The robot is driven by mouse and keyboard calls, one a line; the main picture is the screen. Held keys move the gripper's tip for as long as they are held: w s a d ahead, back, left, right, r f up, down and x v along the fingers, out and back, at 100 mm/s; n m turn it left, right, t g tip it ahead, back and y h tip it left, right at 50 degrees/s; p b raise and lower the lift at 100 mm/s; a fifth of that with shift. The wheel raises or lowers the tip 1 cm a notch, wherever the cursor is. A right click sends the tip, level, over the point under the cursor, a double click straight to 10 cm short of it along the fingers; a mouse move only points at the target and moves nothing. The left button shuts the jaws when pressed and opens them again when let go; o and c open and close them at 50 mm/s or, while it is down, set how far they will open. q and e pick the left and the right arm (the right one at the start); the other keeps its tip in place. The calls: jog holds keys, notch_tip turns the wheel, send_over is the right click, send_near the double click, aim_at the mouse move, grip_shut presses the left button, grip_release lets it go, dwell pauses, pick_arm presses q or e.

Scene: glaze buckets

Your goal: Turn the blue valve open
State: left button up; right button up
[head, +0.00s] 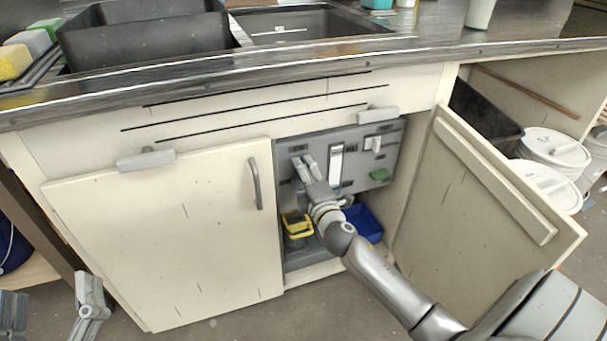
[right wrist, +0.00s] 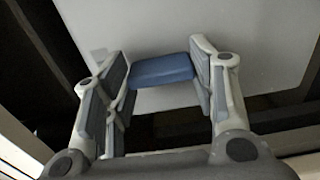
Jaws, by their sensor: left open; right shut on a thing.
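In the right wrist view, the blue valve (right wrist: 162,70) is a flat blue handle in front of a pale grey panel. It lies between the fingers of my right gripper, which is shut on it. In the head view, my right gripper (head: 305,165) reaches into the open cabinet against the grey panel (head: 357,168); the blue valve cannot be made out there behind the fingers. My left gripper (head: 50,306) is open and empty at the lower left, outside the cabinet.
The panel also carries a white lever (head: 336,165), a white handle (head: 373,143) and a green handle (head: 380,175). A yellow bin (head: 304,229) and a blue bin (head: 363,222) stand below. The left door (head: 170,230) is closed; the right door (head: 465,200) stands open beside my right arm.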

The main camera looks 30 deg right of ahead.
jog(key=o, duration=1)
jog(key=shift+s, duration=0.1)
jog(key=v, duration=1.1)
jog(key=shift+s, duration=0.4)
